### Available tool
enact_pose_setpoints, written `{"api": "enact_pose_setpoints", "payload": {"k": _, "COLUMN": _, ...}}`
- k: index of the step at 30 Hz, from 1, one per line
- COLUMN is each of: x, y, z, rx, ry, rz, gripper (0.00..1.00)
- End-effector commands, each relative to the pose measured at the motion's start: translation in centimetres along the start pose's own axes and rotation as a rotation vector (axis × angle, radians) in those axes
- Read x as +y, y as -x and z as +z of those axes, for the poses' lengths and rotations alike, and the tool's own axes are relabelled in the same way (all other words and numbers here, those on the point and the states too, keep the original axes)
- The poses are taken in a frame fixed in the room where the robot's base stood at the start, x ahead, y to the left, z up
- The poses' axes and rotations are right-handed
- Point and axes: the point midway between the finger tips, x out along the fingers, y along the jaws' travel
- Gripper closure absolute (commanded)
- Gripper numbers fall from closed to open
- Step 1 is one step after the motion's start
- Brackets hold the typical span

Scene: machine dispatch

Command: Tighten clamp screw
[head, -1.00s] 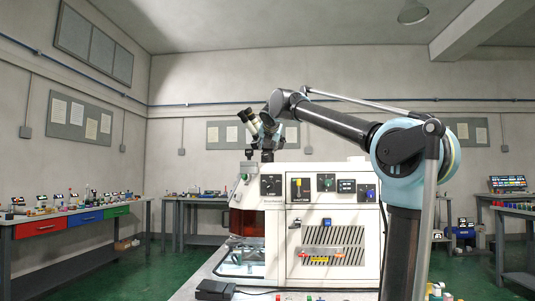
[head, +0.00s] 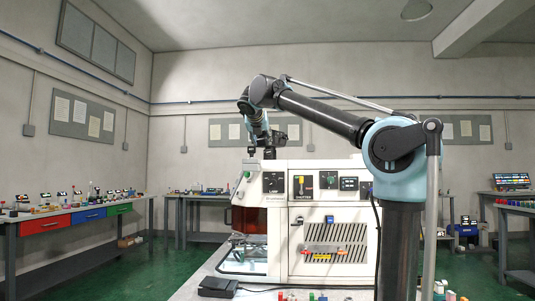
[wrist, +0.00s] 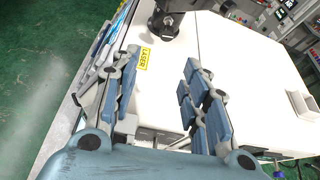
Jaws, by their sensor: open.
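My gripper (wrist: 162,66) is open in the wrist view, with its blue-padded fingers apart and nothing between them. It hangs over the pale top of the white machine (wrist: 235,75), which carries a yellow "LASER" label (wrist: 144,58). A black round fitting (wrist: 165,22) stands on the machine top beyond the fingertips. In the head view, the same white machine (head: 300,170) stands in the middle with my arm reaching over its left part. The fingers are small and hard to make out there. I cannot pick out the clamp screw with certainty in either view.
The machine front has knobs and switches (head: 303,186) and a vent grille (head: 333,250). An open bay (head: 248,260) is at its lower left. A black pedal-like box (head: 217,286) lies in front. A bench with coloured drawers (head: 88,215) stands left.

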Motion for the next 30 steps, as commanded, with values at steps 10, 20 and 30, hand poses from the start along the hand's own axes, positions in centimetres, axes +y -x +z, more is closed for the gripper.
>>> {"api": "enact_pose_setpoints", "payload": {"k": 10, "x": 2.3, "y": 3.2, "z": 0.9, "rx": -0.004, "ry": 0.205, "rz": -0.156, "gripper": 0.58}}
{"api": "enact_pose_setpoints", "payload": {"k": 20, "x": 1.6, "y": 0.0, "z": 1.1, "rx": -0.003, "ry": 0.21, "rz": -0.166, "gripper": 0.58}}
{"api": "enact_pose_setpoints", "payload": {"k": 30, "x": 0.6, "y": -6.0, "z": 1.2, "rx": -0.003, "ry": 0.208, "rz": -0.164, "gripper": 0.58}}
